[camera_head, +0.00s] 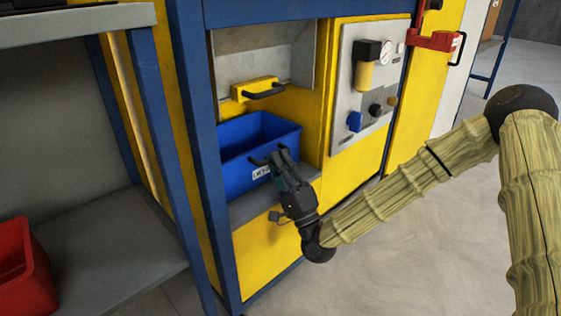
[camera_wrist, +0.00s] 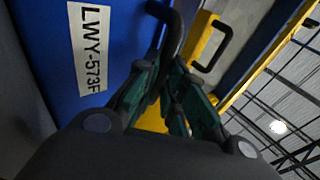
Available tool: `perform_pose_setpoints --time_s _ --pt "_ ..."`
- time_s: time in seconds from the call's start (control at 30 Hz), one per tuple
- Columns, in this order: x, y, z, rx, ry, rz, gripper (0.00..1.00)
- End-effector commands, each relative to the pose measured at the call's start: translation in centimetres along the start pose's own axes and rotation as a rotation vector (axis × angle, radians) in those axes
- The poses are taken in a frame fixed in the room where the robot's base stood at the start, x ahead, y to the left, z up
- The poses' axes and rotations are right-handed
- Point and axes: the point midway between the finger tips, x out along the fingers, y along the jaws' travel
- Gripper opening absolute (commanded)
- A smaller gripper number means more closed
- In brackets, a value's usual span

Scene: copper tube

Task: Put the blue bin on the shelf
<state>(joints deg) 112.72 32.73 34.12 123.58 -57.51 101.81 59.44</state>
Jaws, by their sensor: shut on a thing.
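The blue bin (camera_head: 237,139) sits upright in a recess of the yellow and blue machine, on a grey ledge. Its front wall carries a white label, which shows large in the wrist view on the bin (camera_wrist: 42,35). My gripper (camera_head: 271,160) is at the bin's front, shut on its dark handle (camera_wrist: 175,35). The shelf unit at the left has a grey lower shelf (camera_head: 110,235) and a grey upper board (camera_head: 75,22).
A red bin (camera_head: 22,270) stands on the lower shelf at the left edge. A yellow block with a black handle (camera_head: 255,89) is above the blue bin. A panel with a gauge and knobs (camera_head: 372,75) is right of the recess. Blue posts (camera_head: 165,150) frame the shelf.

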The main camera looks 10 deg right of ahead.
Motion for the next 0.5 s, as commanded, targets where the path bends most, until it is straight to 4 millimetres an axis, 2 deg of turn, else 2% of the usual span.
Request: perform_pose_setpoints --time_s 0.5 --pt "-0.74 0.86 -0.05 0.0 0.0 0.006 0.0"
